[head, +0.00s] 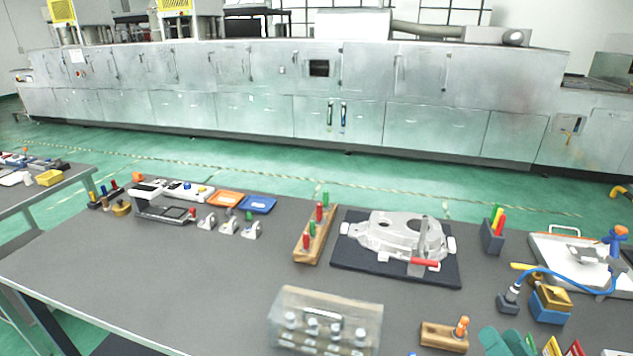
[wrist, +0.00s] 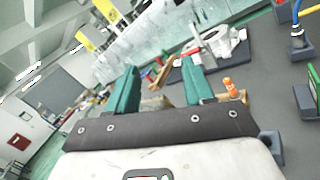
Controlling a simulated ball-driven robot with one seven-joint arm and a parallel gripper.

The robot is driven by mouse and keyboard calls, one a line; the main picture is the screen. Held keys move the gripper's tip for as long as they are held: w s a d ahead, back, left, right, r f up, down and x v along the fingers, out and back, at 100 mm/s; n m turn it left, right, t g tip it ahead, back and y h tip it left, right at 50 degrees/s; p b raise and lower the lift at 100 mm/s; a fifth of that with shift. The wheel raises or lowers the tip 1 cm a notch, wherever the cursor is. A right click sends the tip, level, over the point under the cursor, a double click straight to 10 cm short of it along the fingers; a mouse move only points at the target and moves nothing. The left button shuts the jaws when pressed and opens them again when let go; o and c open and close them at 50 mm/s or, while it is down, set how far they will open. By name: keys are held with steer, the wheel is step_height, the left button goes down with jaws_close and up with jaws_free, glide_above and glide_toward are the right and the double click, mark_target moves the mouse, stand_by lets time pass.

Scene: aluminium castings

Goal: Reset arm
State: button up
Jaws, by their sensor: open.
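My gripper (wrist: 160,92) shows in the wrist view with its two green fingers spread apart. Nothing is between the fingers, and it is empty. It is held up, with the table behind and beyond it. The wrist picture is strongly tilted.
A grey table (head: 120,275) carries an aluminium casting (head: 385,235) on a dark mat (head: 350,262), a clear-lidded box (head: 325,318), a wooden plug block (head: 312,240), and a blue tray (head: 258,204). Tools crowd the right side; the left front is clear.

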steer(key=s+d+m+g+h, duration=0.45)
steer(key=d+m+h, duration=0.75)
steer(key=m, duration=0.9)
steer(key=s+d+f+m+g, duration=0.1)
steer(key=s+f+m+g, duration=0.3)
steer(key=f, duration=0.3)
steer(key=s+a+f+m+g+y, duration=0.7)
steer(key=s+a+f+g+y, duration=0.2)
steer(key=s+a+f, duration=0.4)
step_height(320, 180, down, 4)
steer(key=shift+s+a+r+y, duration=0.2)
steer(key=shift+s+a+y, duration=0.2)
steer(key=shift+a, duration=0.55)
